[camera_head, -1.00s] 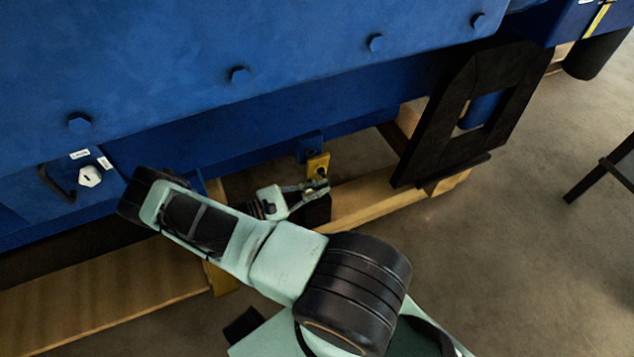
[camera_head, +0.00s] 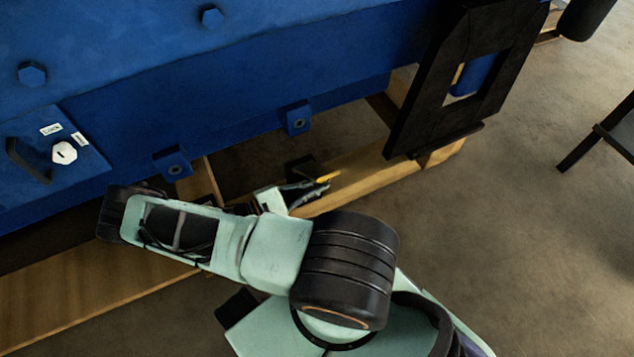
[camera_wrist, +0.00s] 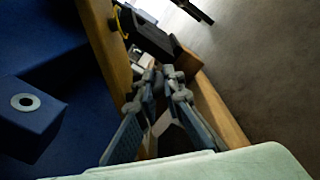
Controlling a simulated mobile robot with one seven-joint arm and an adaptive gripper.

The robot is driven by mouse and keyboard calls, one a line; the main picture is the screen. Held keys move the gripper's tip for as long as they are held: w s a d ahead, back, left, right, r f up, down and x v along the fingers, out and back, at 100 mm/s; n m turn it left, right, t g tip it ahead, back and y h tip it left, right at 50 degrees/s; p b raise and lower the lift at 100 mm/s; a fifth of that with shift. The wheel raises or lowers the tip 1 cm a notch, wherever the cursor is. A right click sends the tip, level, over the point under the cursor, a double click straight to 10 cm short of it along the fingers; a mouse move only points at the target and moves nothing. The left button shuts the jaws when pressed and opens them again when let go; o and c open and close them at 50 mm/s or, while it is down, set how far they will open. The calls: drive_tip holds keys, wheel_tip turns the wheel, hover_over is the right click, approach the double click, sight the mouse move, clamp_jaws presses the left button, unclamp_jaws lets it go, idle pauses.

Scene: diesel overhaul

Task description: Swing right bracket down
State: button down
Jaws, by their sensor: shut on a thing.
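The right bracket (camera_head: 328,177) shows as a thin yellow strip, nearly edge-on, at the tips of my gripper (camera_head: 314,187), low beneath the blue engine side. My gripper's fingers are closed together there, and the bracket is the only thing I see at their tips. A blue lug with a hole (camera_head: 297,118) is above, apart from the yellow strip in the head view. In the wrist view my gripper (camera_wrist: 163,73) points away with its fingers drawn together. A yellow edge (camera_wrist: 122,24) shows beyond them; the exact grip point is unclear.
A second blue lug (camera_head: 172,165) is to the left. A wooden beam (camera_head: 365,168) runs just under the gripper, and a black frame (camera_head: 418,120) stands to the right. A blue panel with a white knob (camera_head: 64,152) is at far left. Open floor (camera_head: 520,220) lies right.

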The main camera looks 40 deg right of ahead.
sight(315, 172)
drive_tip(key=shift+a+f, duration=0.1)
idle(0.3)
drive_tip(key=c, duration=2.3)
unclamp_jaws()
drive_tip(key=shift+r, duration=0.2)
wheel_tip(315, 172, up, 10)
drive_tip(key=shift+w+f, duration=0.4)
drive_tip(key=shift+f, duration=0.45)
drive_tip(key=shift+t+y, duration=0.3)
drive_tip(key=shift+t, duration=0.1)
drive_tip(key=shift+w+f+v, duration=0.1)
drive_tip(key=shift+f+v, duration=0.15)
drive_tip(key=shift+v, duration=1.85)
drive_tip(key=shift+w+f+v, duration=0.1)
drive_tip(key=shift+f+v, duration=0.1)
drive_tip(key=shift+v, duration=1.95)
drive_tip(key=shift+f+v, duration=0.25)
drive_tip(key=shift+v, duration=1.85)
drive_tip(key=shift+r, duration=0.1)
